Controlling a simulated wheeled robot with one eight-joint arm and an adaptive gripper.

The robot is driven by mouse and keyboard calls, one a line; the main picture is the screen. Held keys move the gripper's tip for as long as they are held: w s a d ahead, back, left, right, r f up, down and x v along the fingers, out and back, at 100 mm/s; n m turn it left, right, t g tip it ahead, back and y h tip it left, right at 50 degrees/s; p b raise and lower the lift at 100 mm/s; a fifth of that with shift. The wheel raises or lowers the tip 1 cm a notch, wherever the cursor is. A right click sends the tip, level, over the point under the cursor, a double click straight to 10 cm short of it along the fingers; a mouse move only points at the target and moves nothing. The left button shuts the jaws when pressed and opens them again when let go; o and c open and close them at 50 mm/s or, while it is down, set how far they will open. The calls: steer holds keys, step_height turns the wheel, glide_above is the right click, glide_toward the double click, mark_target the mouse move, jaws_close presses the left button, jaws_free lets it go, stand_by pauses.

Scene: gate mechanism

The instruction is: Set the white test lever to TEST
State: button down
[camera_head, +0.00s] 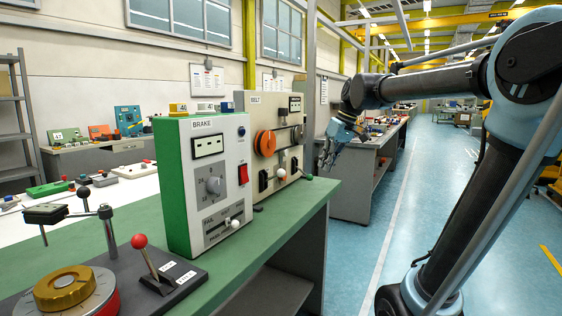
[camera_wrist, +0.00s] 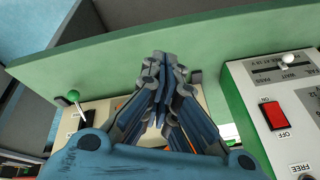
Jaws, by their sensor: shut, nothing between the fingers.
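My gripper (camera_head: 326,160) is shut and empty, in the air to the right of the BELT box (camera_head: 290,105). In the wrist view its closed fingers (camera_wrist: 160,62) point over the green bench edge. A white ball knob (camera_head: 281,173) shows low on the BELT box's front, beside a green ball knob (camera_head: 308,177). Another white knob (camera_head: 234,224) sits on a slot low on the green-sided BRAKE box (camera_head: 215,150), and also shows in the wrist view (camera_wrist: 288,60). I cannot read a TEST label, so I cannot tell which white knob is the test lever.
A red-knobbed lever (camera_head: 139,242) and a brass dial (camera_head: 68,288) stand at the bench's front left. The BRAKE box has a red switch (camera_wrist: 273,115).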

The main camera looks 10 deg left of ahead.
steer(key=w+a+r+n+g+y, duration=0.1)
steer(key=w+a+r+n, duration=0.1)
steer(key=w+a+r, duration=0.3)
steer(key=w+a+r+n+y, duration=0.1)
steer(key=w+a+r+n, duration=0.15)
steer(key=a, duration=0.45)
glide_above(274, 176)
steer(key=w+d, duration=0.1)
steer(key=d, duration=0.1)
steer(key=shift+m, duration=0.45)
step_height(274, 176, down, 8)
steer(key=shift+d+f, duration=0.15)
steer(key=shift+s+f, duration=0.1)
